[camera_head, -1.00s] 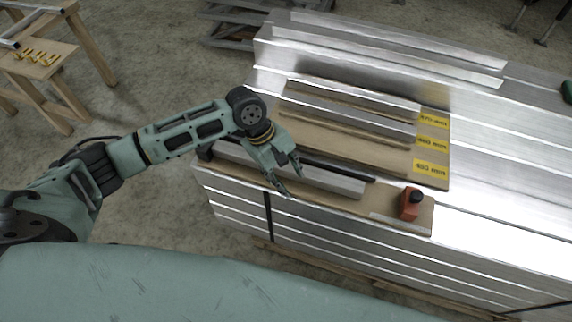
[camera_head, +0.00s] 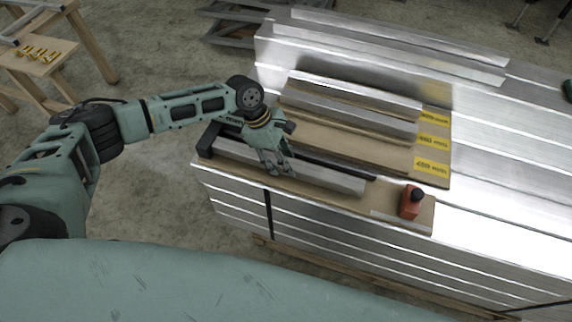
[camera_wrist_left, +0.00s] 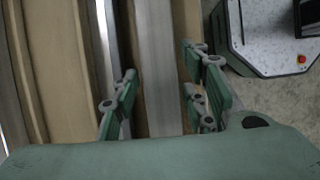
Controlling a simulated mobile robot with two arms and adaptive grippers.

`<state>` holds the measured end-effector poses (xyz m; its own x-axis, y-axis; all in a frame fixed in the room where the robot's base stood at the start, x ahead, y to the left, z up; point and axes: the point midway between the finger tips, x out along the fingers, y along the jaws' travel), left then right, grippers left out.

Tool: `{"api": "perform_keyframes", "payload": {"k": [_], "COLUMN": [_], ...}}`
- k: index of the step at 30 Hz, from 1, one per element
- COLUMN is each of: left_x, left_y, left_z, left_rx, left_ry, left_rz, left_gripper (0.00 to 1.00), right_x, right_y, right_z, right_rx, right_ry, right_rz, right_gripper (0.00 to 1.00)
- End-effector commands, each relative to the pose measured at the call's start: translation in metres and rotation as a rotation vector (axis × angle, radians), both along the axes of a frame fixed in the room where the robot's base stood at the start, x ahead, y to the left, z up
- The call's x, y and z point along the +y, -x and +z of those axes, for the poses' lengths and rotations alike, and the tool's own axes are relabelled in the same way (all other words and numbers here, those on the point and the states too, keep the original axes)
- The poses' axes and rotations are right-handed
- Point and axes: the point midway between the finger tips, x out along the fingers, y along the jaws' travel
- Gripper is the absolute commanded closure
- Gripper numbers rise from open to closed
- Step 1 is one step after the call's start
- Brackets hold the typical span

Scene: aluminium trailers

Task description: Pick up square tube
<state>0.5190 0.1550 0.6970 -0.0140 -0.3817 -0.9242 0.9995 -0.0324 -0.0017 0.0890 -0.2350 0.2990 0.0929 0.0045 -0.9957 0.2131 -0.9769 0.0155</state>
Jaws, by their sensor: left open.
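A silver square tube (camera_head: 325,178) lies lengthwise on the front wooden board, in front of a black bar (camera_head: 335,168). In the left wrist view the tube (camera_wrist_left: 158,70) runs between the fingers. I cannot tell whether the fingers touch the tube. The hand hides part of the tube in the head view. My right gripper is not in view.
Behind is a wooden board (camera_head: 350,150) with yellow length labels (camera_head: 432,164) and silver tubes (camera_head: 350,100). An orange block with a black knob (camera_head: 411,203) stands right of the tube. A black end block (camera_head: 208,140) is at the left. All rest on stacked aluminium (camera_head: 500,200).

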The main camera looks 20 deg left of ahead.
Motion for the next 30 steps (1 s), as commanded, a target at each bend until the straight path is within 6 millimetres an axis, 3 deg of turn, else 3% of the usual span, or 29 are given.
{"api": "perform_keyframes", "payload": {"k": [7, 21, 30], "left_x": [-0.0007, -0.0006, -0.0012], "left_y": [0.0002, 0.0002, -0.0008], "left_z": [-0.0022, -0.002, -0.0005], "left_rx": [0.0, 0.0, -0.002], "left_ry": [0.0, 0.0, 0.002], "left_rz": [-0.001, -0.001, 0.0], "left_gripper": [0.59, 1.0, 1.0], "right_x": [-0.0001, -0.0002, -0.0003], "right_y": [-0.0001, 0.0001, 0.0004], "right_z": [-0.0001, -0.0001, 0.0], "right_rx": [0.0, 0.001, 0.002], "right_ry": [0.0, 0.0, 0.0], "right_rz": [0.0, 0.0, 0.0], "right_gripper": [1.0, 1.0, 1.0]}}
